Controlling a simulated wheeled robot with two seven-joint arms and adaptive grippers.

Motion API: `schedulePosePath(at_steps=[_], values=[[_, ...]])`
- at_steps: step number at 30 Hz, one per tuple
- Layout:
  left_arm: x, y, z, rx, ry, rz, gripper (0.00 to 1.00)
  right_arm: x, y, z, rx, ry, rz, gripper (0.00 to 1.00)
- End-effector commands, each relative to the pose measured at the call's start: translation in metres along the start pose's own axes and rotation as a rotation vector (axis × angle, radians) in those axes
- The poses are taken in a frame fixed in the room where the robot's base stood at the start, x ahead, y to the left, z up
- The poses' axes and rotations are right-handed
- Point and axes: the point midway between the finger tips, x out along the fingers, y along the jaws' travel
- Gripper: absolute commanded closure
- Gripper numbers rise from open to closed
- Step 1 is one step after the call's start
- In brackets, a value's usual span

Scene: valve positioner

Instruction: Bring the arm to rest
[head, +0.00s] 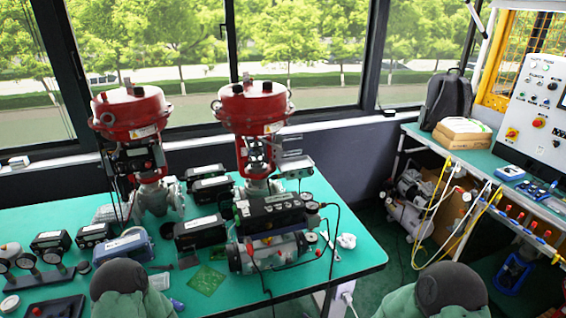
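Neither of my grippers shows in the head view. Two dark rounded caps with green parts rise at the bottom edge, one left of centre and one at the right; they look like parts of my own arms. Both stay low in front of the green-topped table (352,262). Two valves with red domed actuators stand on it, a left one (131,107) and a right one (251,103). A black positioner (283,213) sits at the front of the right valve, above a grey body with gauges at its side.
Several black boxed units (200,231), a blue-grey case (124,246), gauges (30,262) and a green circuit board (207,280) lie on the table. A bench (480,163) with a control panel (540,110) stands at the right. Dark floor shows between table and bench.

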Motion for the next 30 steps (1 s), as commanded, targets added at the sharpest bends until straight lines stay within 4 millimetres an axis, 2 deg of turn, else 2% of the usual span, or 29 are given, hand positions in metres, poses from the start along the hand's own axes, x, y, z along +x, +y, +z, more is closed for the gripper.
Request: schedulePosePath(at_steps=[1, 6, 9, 13, 16, 19, 30], values=[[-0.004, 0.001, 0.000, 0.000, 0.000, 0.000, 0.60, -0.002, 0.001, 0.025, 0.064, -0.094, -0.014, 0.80], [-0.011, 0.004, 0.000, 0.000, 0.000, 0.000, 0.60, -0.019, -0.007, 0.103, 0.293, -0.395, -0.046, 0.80], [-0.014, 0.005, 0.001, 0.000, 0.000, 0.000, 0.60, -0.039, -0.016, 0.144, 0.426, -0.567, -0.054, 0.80], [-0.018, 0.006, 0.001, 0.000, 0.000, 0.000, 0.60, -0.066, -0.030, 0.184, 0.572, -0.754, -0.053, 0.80], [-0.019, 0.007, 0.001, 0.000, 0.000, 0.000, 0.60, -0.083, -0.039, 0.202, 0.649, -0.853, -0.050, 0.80], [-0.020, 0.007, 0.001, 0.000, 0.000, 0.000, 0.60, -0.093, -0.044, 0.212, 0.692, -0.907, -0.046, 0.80], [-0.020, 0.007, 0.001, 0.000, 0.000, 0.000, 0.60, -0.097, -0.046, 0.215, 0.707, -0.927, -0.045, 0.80]])
